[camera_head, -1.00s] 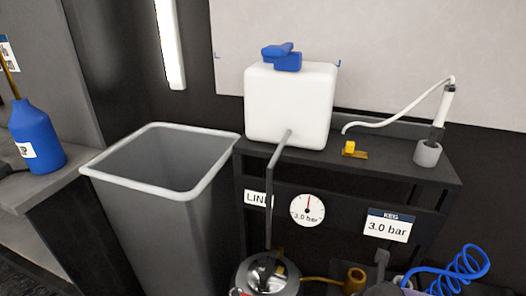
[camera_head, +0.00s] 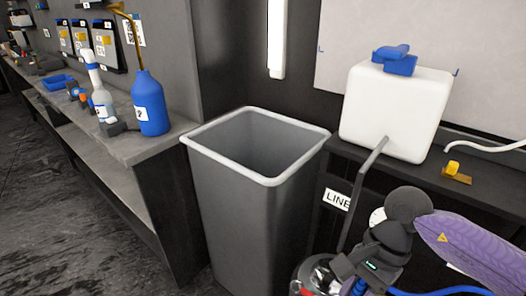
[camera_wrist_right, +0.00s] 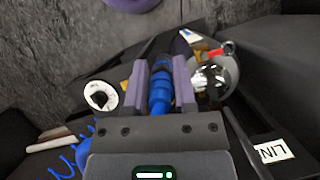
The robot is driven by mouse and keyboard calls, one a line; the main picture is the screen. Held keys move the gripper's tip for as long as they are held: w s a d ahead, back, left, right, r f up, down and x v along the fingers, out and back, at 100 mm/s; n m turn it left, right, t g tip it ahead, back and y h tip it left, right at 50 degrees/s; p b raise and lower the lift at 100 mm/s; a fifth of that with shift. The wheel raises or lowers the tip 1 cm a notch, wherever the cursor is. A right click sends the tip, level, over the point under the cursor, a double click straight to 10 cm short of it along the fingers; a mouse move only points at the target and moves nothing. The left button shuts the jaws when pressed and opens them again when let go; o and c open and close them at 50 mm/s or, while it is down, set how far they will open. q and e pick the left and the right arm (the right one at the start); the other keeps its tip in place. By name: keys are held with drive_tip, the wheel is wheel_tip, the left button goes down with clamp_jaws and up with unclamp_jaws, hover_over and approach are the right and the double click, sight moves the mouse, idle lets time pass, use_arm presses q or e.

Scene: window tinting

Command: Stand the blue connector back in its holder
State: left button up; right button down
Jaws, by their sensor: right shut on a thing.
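In the right wrist view the blue connector (camera_wrist_right: 160,92) sits between the two purple fingers of my right gripper (camera_wrist_right: 160,80), which is shut on it. In the head view this gripper (camera_head: 352,284) is low at the right, in front of the dark bench and beside the silver keg (camera_head: 310,278). The keg also shows just right of the fingers in the wrist view (camera_wrist_right: 215,78). I cannot make out the connector's holder for certain in the current views. My left gripper is not in view.
A grey bin (camera_head: 255,200) stands left of the keg. A white tank (camera_head: 395,112) with a blue cap and a yellow valve (camera_head: 455,172) are on the dark bench. Blue and spray bottles (camera_head: 150,104) stand on the left counter. A blue hose (camera_head: 440,291) trails at lower right.

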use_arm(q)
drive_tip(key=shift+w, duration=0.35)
use_arm(e)
wheel_tip(320, 180, up, 6)
drive_tip(key=a+n+g+h, duration=0.2)
drive_tip(key=n+h, duration=0.1)
drive_tip(key=n, duration=0.8)
drive_tip(key=shift+s+r+h, duration=0.15)
drive_tip(key=shift+s+h, duration=0.15)
drive_tip(key=shift+h, duration=0.1)
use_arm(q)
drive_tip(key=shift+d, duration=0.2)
use_arm(e)
drive_tip(key=shift+w+d+r, duration=0.1)
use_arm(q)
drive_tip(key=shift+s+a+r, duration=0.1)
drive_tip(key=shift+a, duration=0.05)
